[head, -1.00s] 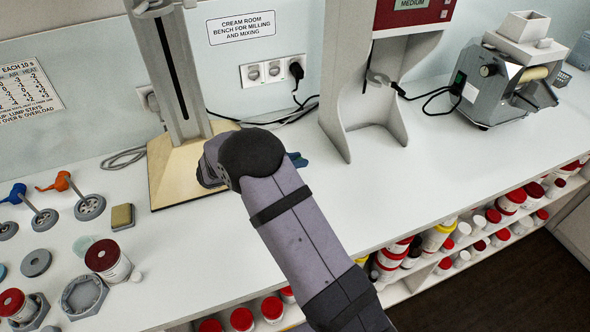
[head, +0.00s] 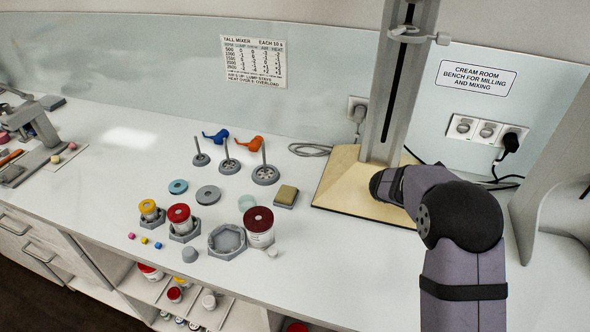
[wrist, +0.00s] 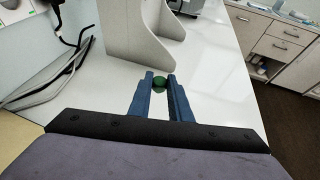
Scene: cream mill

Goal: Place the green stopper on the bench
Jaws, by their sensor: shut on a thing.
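The green stopper (wrist: 159,83) shows in the wrist view as a small round green thing between the tips of my gripper's blue fingers (wrist: 160,85). My gripper is shut on it. The white bench (wrist: 215,85) lies beyond and around the fingers; I cannot tell how high the stopper is above it. In the head view my arm hides the gripper and the stopper. The bench (head: 130,170) also runs across the head view.
A stand with a wooden base (head: 335,190) is beside my arm. A grey upright housing (wrist: 140,40) stands beyond the fingers. Jars, including a dark-red-lidded jar (head: 259,226), discs and a sponge (head: 286,195) are to the left. Cables (wrist: 45,75) lie at the wall. Bench left of the jars is fairly clear.

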